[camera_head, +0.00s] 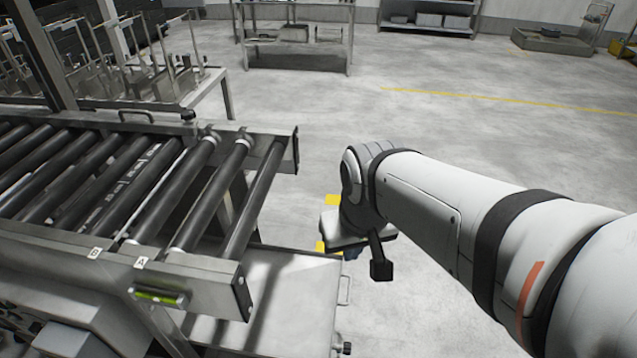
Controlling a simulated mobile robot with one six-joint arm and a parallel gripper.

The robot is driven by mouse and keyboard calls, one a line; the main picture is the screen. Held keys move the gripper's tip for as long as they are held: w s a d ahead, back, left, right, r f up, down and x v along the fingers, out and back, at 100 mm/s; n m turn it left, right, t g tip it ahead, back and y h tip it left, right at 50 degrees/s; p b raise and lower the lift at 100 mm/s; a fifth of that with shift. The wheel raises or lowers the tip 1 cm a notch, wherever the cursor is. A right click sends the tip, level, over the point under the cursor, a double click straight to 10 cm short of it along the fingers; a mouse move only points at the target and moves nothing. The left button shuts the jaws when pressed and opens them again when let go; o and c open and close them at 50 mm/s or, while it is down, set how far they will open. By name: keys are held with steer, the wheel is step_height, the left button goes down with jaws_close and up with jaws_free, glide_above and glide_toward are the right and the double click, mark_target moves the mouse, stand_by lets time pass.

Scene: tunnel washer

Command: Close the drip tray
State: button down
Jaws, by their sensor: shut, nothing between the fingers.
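The drip tray (290,305) is a flat grey metal tray low under the end of the roller conveyor. It sticks out to the right past the last roller. A thin handle (345,290) is on its right side. The tray's left part is hidden beneath the conveyor frame.
The roller conveyor (205,195) fills the left side, with a green level vial (160,297) on its near rail. A black knob (347,348) is below the handle. Metal racks (295,50) stand at the back. Open concrete floor lies behind and right of my arm.

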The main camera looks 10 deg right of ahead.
steer(key=w+d+f+m+y+b, duration=0.1)
steer(key=w+d+f+m+b, duration=0.3)
steer(key=w+f, duration=0.35)
steer(key=w+d+f+m+g+b, duration=0.1)
steer(key=w+d+f+m+b, duration=0.1)
steer(key=w+f+m+b, duration=0.35)
steer(key=w+d+f+m+y+b, duration=0.1)
steer(key=w+d+f+m+b, duration=0.25)
steer(key=w+f+b, duration=0.4)
steer(key=w+d+f+m+y+b, duration=0.1)
steer(key=w+d+f+m+b, duration=0.25)
steer(key=f, duration=0.65)
steer(key=w+d+f+m+b, duration=0.25)
steer(key=w+d+f, duration=0.25)
steer(key=f, duration=0.4)
steer(key=w+d+f+m+y+b, duration=0.15)
steer(key=w+d+f+m, duration=0.3)
steer(key=f, duration=0.55)
steer(key=w+a+f+b, duration=0.3)
steer(key=a+f+b, duration=0.2)
steer(key=a+f, duration=0.2)
steer(key=shift+f+n, duration=0.45)
steer(key=shift+f, duration=0.7)
steer(key=shift+h, duration=0.25)
